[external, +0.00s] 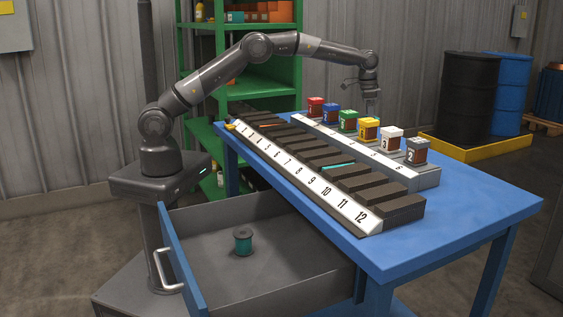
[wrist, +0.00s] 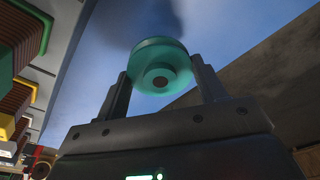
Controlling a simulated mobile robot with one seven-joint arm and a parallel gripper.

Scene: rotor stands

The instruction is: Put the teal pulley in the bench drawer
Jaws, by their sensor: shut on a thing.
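My gripper (wrist: 162,85) is shut on a round teal pulley (wrist: 160,68), with a finger on each side of it. Blue table surface shows behind the pulley. In the external view my gripper (external: 372,104) is at the far side of the table, behind the row of coloured blocks. The bench drawer (external: 300,232) is pulled open at the table's left. A small teal spool-like thing with dark ends (external: 243,241) stands upright on the drawer floor.
The blue table (external: 470,205) carries a numbered rack of dark slots (external: 345,215), with a teal edge showing in one slot. Behind it is a white numbered stand (external: 425,178) with several coloured-top blocks. Bare table lies at the right. Barrels stand beyond.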

